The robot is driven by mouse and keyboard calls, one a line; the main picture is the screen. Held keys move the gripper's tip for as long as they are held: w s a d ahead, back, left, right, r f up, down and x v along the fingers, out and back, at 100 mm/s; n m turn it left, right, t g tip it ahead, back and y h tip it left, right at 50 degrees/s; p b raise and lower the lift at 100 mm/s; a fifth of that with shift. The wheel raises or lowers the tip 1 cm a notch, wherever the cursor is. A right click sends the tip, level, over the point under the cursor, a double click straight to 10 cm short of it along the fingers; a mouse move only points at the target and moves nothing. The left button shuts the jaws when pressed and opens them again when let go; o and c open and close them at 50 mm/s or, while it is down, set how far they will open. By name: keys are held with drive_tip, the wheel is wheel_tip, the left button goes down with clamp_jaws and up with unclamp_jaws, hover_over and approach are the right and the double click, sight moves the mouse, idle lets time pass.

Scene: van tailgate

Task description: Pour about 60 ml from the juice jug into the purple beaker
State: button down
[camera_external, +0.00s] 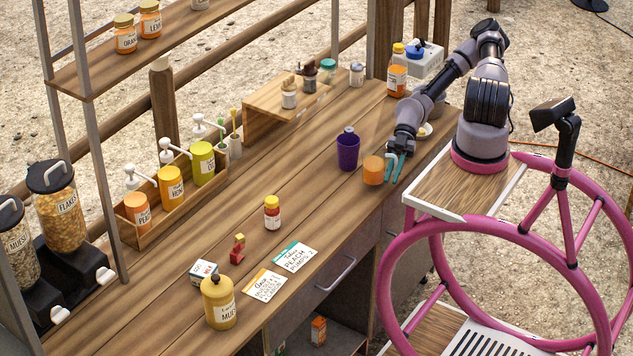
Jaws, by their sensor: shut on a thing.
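The purple beaker (348,152) stands upright on the wooden counter; a small pale grey thing shows at its rim. An orange cylindrical vessel (372,171) is just right of and nearer than it, roughly upright. My gripper (393,168), with teal fingers, points down at the right side of the orange vessel and is shut on it. I cannot tell whether it touches the counter. A bottle of orange liquid with a yellow cap and white label (397,76) stands at the back right; it may be the juice jug. Liquid inside the beaker is hidden.
A wooden caddy (190,199) with pump bottles is at left. A small raised wooden shelf (262,101) with jars stands at the back. Counter between caddy and beaker is clear.

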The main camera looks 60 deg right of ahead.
drive_tip(key=s+d+f+m+t, duration=0.1)
drive_tip(key=d+m+t, duration=0.1)
drive_tip(key=d, duration=0.4)
drive_tip(key=shift+s+f+m+t, duration=0.15)
drive_tip(key=shift+s+m+t, duration=0.25)
drive_tip(key=shift+t, duration=0.4)
drive_tip(key=shift+w, duration=0.1)
drive_tip(key=w+a+r+m+g, duration=0.1)
drive_tip(key=w+r+m+g, duration=0.4)
drive_tip(key=r, duration=0.4)
drive_tip(key=shift+w+a+m+h+p, duration=0.15)
drive_tip(key=shift+w+m+h+p, duration=0.25)
drive_tip(key=shift+m, duration=0.2)
drive_tip(key=shift+w+r+m+g, duration=0.15)
drive_tip(key=shift+r+m+g, duration=0.15)
drive_tip(key=shift+r+g, duration=0.15)
